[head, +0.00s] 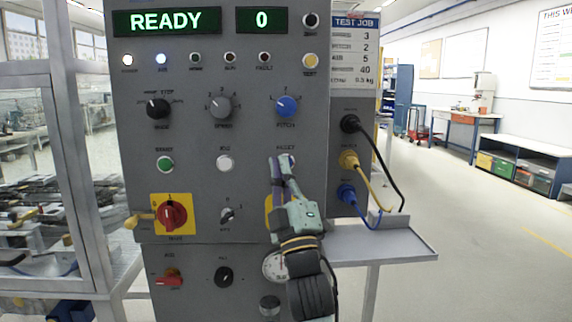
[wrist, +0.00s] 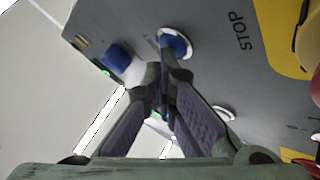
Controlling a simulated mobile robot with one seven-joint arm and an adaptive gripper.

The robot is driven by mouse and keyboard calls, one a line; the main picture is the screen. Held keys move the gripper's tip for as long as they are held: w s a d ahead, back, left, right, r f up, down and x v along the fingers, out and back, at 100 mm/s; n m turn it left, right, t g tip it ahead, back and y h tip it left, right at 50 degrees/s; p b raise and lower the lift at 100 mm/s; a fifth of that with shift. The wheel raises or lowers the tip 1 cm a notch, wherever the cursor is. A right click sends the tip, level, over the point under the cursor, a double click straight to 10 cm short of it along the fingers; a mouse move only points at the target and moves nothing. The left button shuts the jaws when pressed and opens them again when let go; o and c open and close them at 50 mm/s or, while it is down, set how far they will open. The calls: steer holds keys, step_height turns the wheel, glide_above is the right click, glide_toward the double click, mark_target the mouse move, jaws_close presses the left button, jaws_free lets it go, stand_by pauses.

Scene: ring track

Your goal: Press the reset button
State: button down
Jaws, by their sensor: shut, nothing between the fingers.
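The reset button is a blue button in a pale ring on the grey panel. In the head view only part of its ring (head: 291,160) shows beside my fingers. The display (head: 167,22) reads READY and the counter (head: 262,20) reads 0.
A blue knob (head: 287,106) sits above the button and a white button (head: 224,163) to its left. A yellow STOP plate (wrist: 275,35) lies below, partly hidden by my arm in the head view. Cables (head: 372,175) and a shelf (head: 385,245) are at right.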

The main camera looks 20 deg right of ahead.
steer(key=shift+w, duration=0.1)
stand_by(0.4)
steer(key=shift+s+a+b, duration=0.15)
steer(key=shift+s+b, duration=0.35)
steer(key=shift+s, duration=0.3)
steer(key=shift+f, duration=0.1)
steer(key=s+b, duration=0.1)
steer(key=s, duration=0.1)
steer(key=s+a, duration=0.1)
steer(key=s, duration=0.2)
steer(key=shift+a+b, duration=0.2)
steer(key=shift+b, duration=0.2)
steer(key=shift+w, duration=0.1)
